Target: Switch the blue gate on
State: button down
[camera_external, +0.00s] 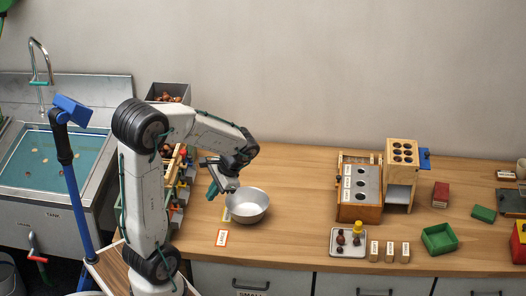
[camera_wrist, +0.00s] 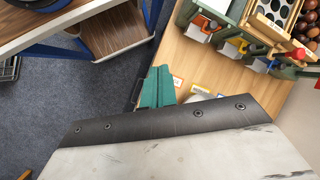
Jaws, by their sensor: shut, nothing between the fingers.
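In the wrist view, a green-framed rack at the upper right carries coloured gate parts in a row: an orange one (camera_wrist: 205,23), a yellow one (camera_wrist: 239,46) and a blue one (camera_wrist: 271,64). The blue gate is at the right end of that row; its setting cannot be told. In the external view this rack (camera_external: 182,180) is largely hidden behind my arm. My gripper (camera_external: 213,192) is shut and empty, above the wooden counter, left of a metal bowl (camera_external: 247,206). Its teal fingers also show in the wrist view (camera_wrist: 156,88), apart from the gates, below and left of them.
A label card (camera_external: 222,238) lies in front of the bowl. A bin of chestnuts (camera_external: 168,94) stands behind the arm. A wooden box with holes (camera_external: 359,190), a wooden tower with a blue part (camera_external: 402,165) and a green tray (camera_external: 439,239) stand right. Counter between bowl and box is clear.

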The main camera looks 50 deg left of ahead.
jog(key=w+a+f+m+y, duration=0.3)
jog(key=w+a+f+m, duration=0.2)
jog(key=w+a, duration=0.3)
jog(key=w+a+f+m+t+y, duration=0.1)
jog(key=w+a+f+m+y, duration=0.3)
jog(key=w+a, duration=0.5)
notch_tip(320, 180, down, 2)
jog(key=a+m, duration=0.2)
jog(key=m, duration=0.1)
jog(key=shift+w+a+f+m, duration=0.15)
jog(key=shift+a+f+m, duration=0.1)
jog(key=shift+m, duration=0.15)
send_near(193, 162)
jog(key=shift+x, duration=2.95)
jog(key=shift+d+f, duration=0.1)
